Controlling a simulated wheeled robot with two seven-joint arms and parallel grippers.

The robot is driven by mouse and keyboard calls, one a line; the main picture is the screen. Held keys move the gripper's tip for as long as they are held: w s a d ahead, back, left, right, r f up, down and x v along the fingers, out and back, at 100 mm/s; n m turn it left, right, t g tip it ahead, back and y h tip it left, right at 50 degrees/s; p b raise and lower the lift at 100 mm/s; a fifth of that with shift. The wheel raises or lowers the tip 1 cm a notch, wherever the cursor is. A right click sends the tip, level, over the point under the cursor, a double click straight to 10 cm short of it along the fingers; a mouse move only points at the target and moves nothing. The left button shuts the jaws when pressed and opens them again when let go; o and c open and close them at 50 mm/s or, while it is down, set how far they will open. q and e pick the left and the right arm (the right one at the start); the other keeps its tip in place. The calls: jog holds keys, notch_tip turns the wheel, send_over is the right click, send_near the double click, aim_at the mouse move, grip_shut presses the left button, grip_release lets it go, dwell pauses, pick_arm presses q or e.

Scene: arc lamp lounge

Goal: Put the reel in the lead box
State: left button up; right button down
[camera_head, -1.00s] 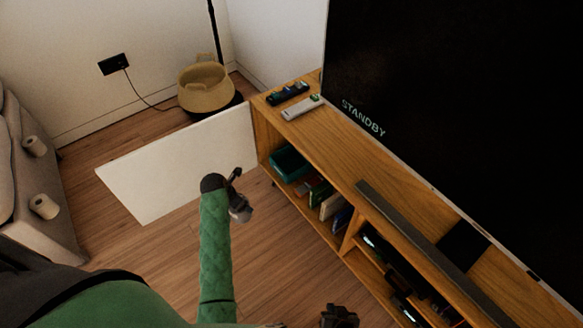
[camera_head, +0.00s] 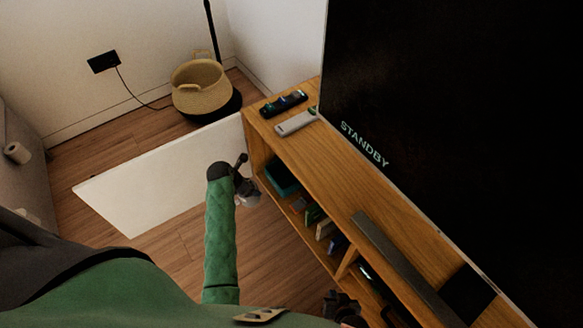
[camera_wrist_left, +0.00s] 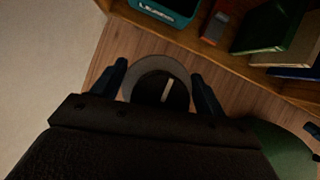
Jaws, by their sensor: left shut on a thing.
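The reel (camera_wrist_left: 182,69) is a grey ring with a dark centre and a pale bar, between the fingers of my left gripper (camera_wrist_left: 162,84) in the left wrist view. In the head view the reel (camera_head: 249,197) shows small beside my left gripper (camera_head: 242,172), just outside the wooden cabinet's open front. The lead box (camera_head: 281,174) is a teal bin in the cabinet's upper left compartment. Its lettered front (camera_wrist_left: 160,10) shows at the top of the wrist view, apart from the reel. My right gripper (camera_head: 345,306) is at the bottom edge, its jaws unclear.
Upright books or cases (camera_head: 318,221) stand right of the lead box. A white flat panel (camera_head: 150,183) lies left of my arm; a basket (camera_head: 200,90) stands behind.

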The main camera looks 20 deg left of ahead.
pick_arm(q)
jog(key=w+d+t+b, duration=0.1)
jog(key=w+d, duration=0.2)
jog(key=w, duration=0.3)
jog(key=w+d+f+h+b, duration=0.1)
jog(key=w+d, duration=0.2)
jog(key=w, duration=0.3)
jog(key=w+d+t+b, duration=0.1)
jog(key=w+d, duration=0.2)
jog(key=w, duration=0.3)
jog(key=shift+w+d+f+g+y+b, duration=0.25)
jog(key=shift+w+f+g, duration=0.25)
jog(key=shift+f, duration=0.9)
jog(key=shift+w+d+f+g+y+b, duration=0.25)
jog(key=shift+w+f+g, duration=0.25)
jog(key=shift+f, duration=0.95)
jog(key=shift+w+d+f+g+y+b, duration=0.1)
jog(key=shift+w+d+f+g+y, duration=0.25)
jog(key=shift+f, duration=1.05)
jog(key=shift+a+f, duration=0.1)
jog(key=shift+a, duration=0.05)
jog(key=o, duration=1.4)
jog(key=shift+c, duration=0.2)
